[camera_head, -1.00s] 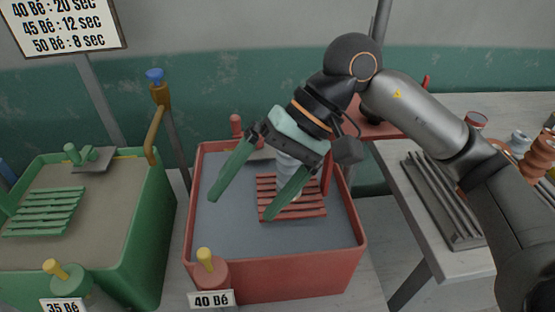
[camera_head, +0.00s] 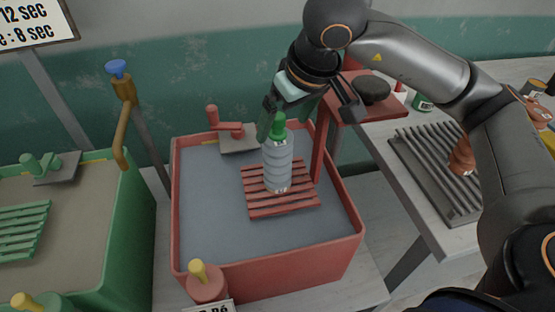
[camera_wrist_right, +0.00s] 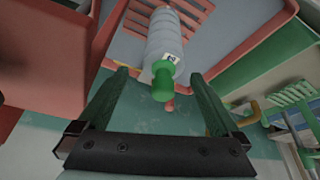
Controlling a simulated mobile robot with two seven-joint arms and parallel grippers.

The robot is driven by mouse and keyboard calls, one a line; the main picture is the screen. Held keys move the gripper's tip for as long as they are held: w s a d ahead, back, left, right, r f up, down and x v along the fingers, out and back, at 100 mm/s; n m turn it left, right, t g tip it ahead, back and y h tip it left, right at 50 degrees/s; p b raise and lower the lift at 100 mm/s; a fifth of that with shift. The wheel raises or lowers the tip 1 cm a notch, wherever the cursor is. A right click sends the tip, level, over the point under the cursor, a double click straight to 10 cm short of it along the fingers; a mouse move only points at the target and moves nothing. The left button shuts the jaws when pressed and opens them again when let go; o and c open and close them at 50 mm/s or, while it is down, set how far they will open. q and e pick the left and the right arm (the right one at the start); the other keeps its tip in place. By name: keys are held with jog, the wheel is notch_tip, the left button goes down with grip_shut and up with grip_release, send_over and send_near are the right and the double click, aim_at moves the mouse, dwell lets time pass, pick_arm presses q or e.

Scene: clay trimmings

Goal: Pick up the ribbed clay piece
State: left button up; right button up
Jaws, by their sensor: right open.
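The ribbed piece (camera_head: 278,166) is pale grey with a green knob on top and a small label low on its side. It stands upright on a red slatted rack (camera_head: 255,208) in the red basin (camera_head: 300,281). My right gripper (camera_head: 284,122) is open, just above and behind the piece's top, with its green fingers pointing down. In the right wrist view the piece (camera_wrist_right: 168,40) lies ahead of the open gripper (camera_wrist_right: 158,76), its green knob between the two finger lines. Touch cannot be told. My left gripper is out of view.
A green basin (camera_head: 112,240) with a green rack stands at left. A red post and shelf with a dark round object (camera_head: 371,90) stand close right of the gripper. A grey ridged tray (camera_head: 440,170) and orange pieces (camera_head: 461,157) are on the right table.

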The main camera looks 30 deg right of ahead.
aim_at(279, 134)
jog(key=shift+s+a+p+x, duration=0.1)
jog(key=shift+p+x, duration=0.05)
jog(key=shift+x, duration=1.2)
jog(key=shift+s+a+p+x, duration=0.1)
jog(key=shift+s+p+x, duration=0.05)
jog(key=shift+x, duration=1.15)
grip_shut()
